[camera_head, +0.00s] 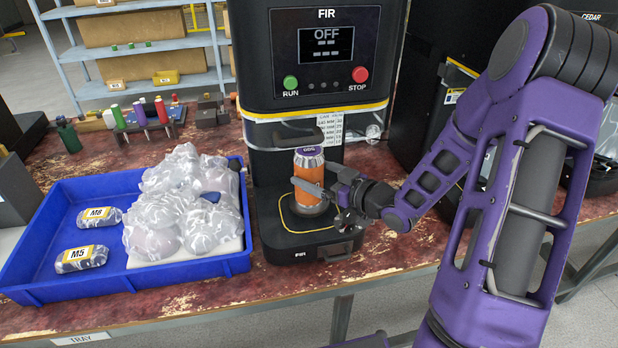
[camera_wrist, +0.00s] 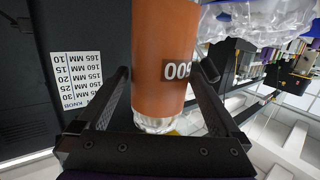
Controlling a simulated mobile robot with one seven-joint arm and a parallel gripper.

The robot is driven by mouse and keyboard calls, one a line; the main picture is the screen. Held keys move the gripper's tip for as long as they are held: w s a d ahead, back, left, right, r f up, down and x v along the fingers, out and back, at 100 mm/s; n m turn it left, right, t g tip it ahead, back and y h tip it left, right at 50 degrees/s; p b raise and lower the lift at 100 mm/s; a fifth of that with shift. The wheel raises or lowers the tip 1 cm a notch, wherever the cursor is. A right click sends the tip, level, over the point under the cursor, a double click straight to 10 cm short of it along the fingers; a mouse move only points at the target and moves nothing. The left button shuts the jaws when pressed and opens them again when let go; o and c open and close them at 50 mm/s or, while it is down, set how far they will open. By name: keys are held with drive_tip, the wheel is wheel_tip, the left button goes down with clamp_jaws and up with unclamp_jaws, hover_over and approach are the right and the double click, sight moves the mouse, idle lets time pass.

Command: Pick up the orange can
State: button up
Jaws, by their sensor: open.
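The orange can (camera_head: 306,181) stands upright on the round plate of the black machine marked FIR (camera_head: 317,50). It has a purple top and a silver base. My gripper (camera_head: 326,194) reaches in from the right at the can's mid to lower height. There the fingers of my gripper (camera_wrist: 160,90) are apart, one on each side of the can. I cannot tell whether either finger touches it.
The machine's display reads OFF, above a green RUN button (camera_head: 291,83) and a red STOP button (camera_head: 360,74). A blue tray (camera_head: 40,222) at left holds bagged items and packets marked M8 and M5. A second black machine (camera_head: 425,95) stands at right. A rack of coloured-handled tools (camera_head: 150,130) stands behind the tray.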

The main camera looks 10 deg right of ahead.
drive_tip(key=shift+x, duration=1)
drive_tip(key=shift+c, duration=0.2)
clamp_jaws()
